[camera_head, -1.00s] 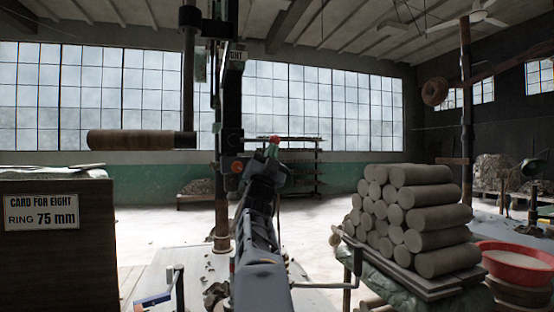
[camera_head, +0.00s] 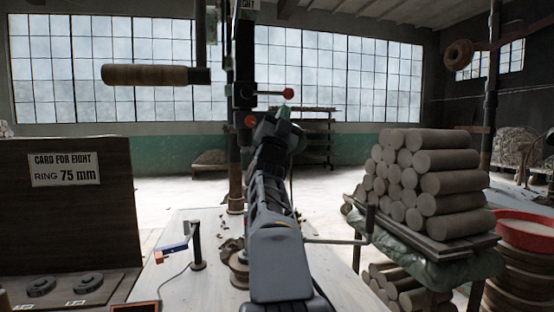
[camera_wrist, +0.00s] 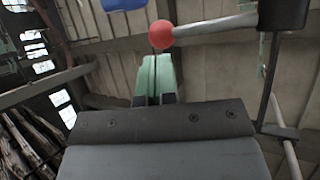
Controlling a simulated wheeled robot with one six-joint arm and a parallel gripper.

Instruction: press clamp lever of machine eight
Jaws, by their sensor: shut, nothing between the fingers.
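Machine eight is a dark upright press in the head view, its label (camera_head: 247,4) cut off by the top edge. A thin lever with a red ball end (camera_head: 288,94) sticks out level to the right of its column. A large wooden handle (camera_head: 158,75) points left. My gripper (camera_head: 290,124), with green fingers, is shut and empty just below the red ball. In the wrist view, the red ball (camera_wrist: 161,34) and its pale rod (camera_wrist: 215,25) appear just beyond the shut fingertips (camera_wrist: 155,58). Whether they touch cannot be told.
A dark board with a card (camera_head: 65,170) reading "CARD FOR EIGHT, RING 75 mm" stands left, with round rings (camera_head: 88,283) before it. Stacked clay logs (camera_head: 430,180) and a red basin (camera_head: 525,228) are right.

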